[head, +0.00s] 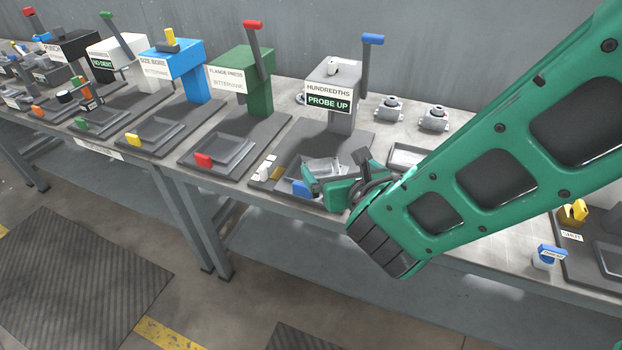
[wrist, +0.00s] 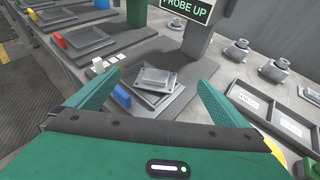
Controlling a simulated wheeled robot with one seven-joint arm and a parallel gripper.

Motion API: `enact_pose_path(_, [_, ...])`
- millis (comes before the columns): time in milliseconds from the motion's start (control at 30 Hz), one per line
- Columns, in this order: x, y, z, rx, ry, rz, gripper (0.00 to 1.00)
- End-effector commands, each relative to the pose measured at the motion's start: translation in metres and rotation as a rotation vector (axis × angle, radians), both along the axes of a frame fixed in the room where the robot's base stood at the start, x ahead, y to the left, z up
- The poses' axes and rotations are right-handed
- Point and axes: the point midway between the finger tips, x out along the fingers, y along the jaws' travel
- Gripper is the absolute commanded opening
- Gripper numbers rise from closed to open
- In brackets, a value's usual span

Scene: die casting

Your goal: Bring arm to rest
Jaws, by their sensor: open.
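My green arm reaches in from the right in the head view. My gripper (head: 335,180) is over the front of the station labelled "HUNDREDTHS" and "PROBE UP" (head: 328,103). In the wrist view my gripper (wrist: 155,102) has its two green fingers spread wide, with nothing between them. A grey metal part (wrist: 156,79) lies below and beyond the fingers, tilted on the station's tray; it shows partly behind my gripper in the head view (head: 322,168).
The green flange press (head: 258,80) and the blue station (head: 180,65) stand to the left. Two grey castings (head: 433,118) sit at the back right of the bench. A labelled tray (wrist: 262,108) lies right of my gripper. Floor in front of the bench is clear, with a dark mat (head: 75,268).

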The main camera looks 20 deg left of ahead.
Motion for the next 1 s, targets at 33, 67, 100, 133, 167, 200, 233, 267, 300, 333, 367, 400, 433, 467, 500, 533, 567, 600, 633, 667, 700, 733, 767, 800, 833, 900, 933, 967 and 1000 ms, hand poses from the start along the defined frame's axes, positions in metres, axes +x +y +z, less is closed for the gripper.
enact_pose_path(33, [0.0, 0.001, 0.0, 0.0, 0.0, 0.001, 1.0])
enact_pose_path(67, [-0.001, 0.002, 0.0, 0.0, 0.0, 0.002, 1.0])
enact_pose_path(100, [-0.001, 0.002, 0.0, 0.0, 0.0, 0.003, 1.0])
enact_pose_path(133, [-0.001, 0.002, 0.0, 0.0, 0.0, 0.004, 1.0])
enact_pose_path(167, [-0.001, 0.003, 0.0, 0.0, 0.0, 0.004, 1.0])
enact_pose_path(200, [-0.001, 0.003, 0.0, 0.0, 0.0, 0.004, 1.0])
enact_pose_path(233, [-0.001, 0.002, 0.0, 0.0, 0.0, 0.004, 1.0])
enact_pose_path(267, [-0.001, 0.002, 0.0, 0.0, 0.001, 0.002, 1.0])
enact_pose_path(300, [0.0, 0.001, 0.0, 0.004, 0.005, -0.005, 1.0])
enact_pose_path(333, [0.002, -0.002, 0.001, 0.01, 0.012, -0.017, 1.0])
enact_pose_path(367, [0.006, -0.007, 0.001, 0.018, 0.023, -0.035, 1.0])
enact_pose_path(400, [0.012, -0.017, 0.002, 0.037, 0.043, -0.071, 1.0])
enact_pose_path(433, [0.018, -0.026, 0.003, 0.055, 0.065, -0.108, 1.0])
enact_pose_path(467, [0.025, -0.038, 0.003, 0.079, 0.09, -0.151, 1.0])
enact_pose_path(500, [0.035, -0.056, 0.005, 0.117, 0.129, -0.222, 1.0])
enact_pose_path(533, [0.043, -0.073, 0.006, 0.15, 0.16, -0.283, 1.0])
enact_pose_path(567, [0.05, -0.09, 0.006, 0.188, 0.195, -0.35, 1.0])
enact_pose_path(600, [0.059, -0.115, 0.007, 0.244, 0.243, -0.443, 1.0])
enact_pose_path(633, [0.064, -0.135, 0.008, 0.288, 0.277, -0.516, 1.0])
enact_pose_path(667, [0.069, -0.154, 0.008, 0.336, 0.312, -0.59, 1.0])
enact_pose_path(700, [0.073, -0.18, 0.008, 0.399, 0.354, -0.69, 1.0])
enact_pose_path(733, [0.075, -0.2, 0.008, 0.45, 0.386, -0.766, 1.0])
enact_pose_path(767, [0.076, -0.22, 0.009, 0.502, 0.414, -0.843, 1.0])
enact_pose_path(800, [0.076, -0.246, 0.009, 0.575, 0.452, -0.947, 1.0])
enact_pose_path(833, [0.074, -0.265, 0.009, 0.63, 0.477, -1.024, 1.0])
enact_pose_path(900, [0.067, -0.308, 0.009, 0.764, 0.529, -1.205, 1.0])
enact_pose_path(933, [0.063, -0.325, 0.009, 0.822, 0.547, -1.282, 1.0])
enact_pose_path(967, [0.057, -0.342, 0.009, 0.882, 0.566, -1.359, 1.0])
enact_pose_path(1000, [0.049, -0.364, 0.01, 0.963, 0.584, -1.461, 1.0])
